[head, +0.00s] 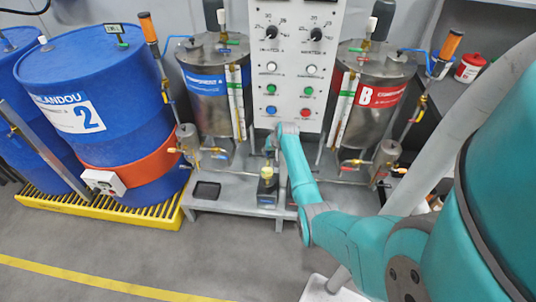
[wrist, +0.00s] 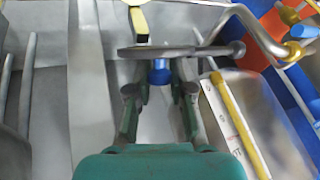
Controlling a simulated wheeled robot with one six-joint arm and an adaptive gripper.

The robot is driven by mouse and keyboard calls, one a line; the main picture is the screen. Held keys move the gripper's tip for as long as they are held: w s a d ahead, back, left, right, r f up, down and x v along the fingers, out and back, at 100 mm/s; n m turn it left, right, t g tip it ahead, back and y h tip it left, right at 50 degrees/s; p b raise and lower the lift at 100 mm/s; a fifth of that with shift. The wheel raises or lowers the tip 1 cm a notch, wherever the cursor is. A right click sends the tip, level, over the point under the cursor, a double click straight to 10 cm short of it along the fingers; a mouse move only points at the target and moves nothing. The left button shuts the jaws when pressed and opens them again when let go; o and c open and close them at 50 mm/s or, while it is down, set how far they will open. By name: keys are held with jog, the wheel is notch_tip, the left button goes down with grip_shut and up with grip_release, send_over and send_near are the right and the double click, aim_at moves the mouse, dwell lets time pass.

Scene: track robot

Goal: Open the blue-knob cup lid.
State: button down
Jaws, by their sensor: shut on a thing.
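In the wrist view, a flat grey lid (wrist: 185,51), seen nearly edge-on, lies just beyond my fingertips. A small blue knob (wrist: 160,75) sticks out from it toward me. My gripper (wrist: 161,82) has one finger on each side of the knob and is shut on it. In the head view, the end of my arm hangs in front of the control panel, and my gripper (head: 270,147) is small there. I cannot make out the knob or lid in that view. The cup under the lid is hidden or too unclear to tell.
A yellow-topped container (head: 267,186) stands on the grey platform below my arm. Metal tanks (head: 208,95) stand either side of the control panel (head: 293,75). A blue drum (head: 95,95) is at left. In the wrist view, a bent metal pipe (wrist: 262,35) runs close at the right.

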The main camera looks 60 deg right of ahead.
jog(key=shift+w+d+y, duration=0.15)
jog(key=shift+d+y, duration=0.2)
jog(key=shift+y, duration=0.25)
jog(key=shift+g, duration=0.3)
jog(key=c, duration=1)
grip_release()
jog(key=shift+d, duration=0.1)
jog(key=shift+r, duration=0.1)
jog(key=v, duration=1.1)
jog(key=shift+r, duration=0.4)
